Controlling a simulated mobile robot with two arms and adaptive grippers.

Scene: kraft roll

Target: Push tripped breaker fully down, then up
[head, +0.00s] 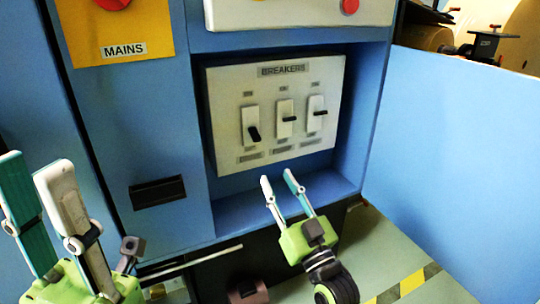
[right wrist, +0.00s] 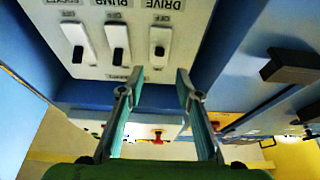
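The white breaker panel (head: 225,90) is set into the blue cabinet in the head view. It has three switches with black levers. The left lever (head: 254,133) sits lower in its slot than the middle lever (head: 289,119) and right lever (head: 319,113). In the right wrist view the panel appears upside down, with the DRIVE switch (right wrist: 160,42) at its right. My right gripper (head: 277,177) is open and empty, just below the panel in the head view; its fingertips (right wrist: 159,74) show apart in the wrist view. My left gripper (head: 32,165) is open and empty at far left.
A yellow MAINS plate (head: 118,48) with a red knob is at upper left. A black handle (head: 157,193) is on the cabinet front. The recess ledge (head: 270,205) lies below the panel. A blue side wall (head: 460,160) stands at right.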

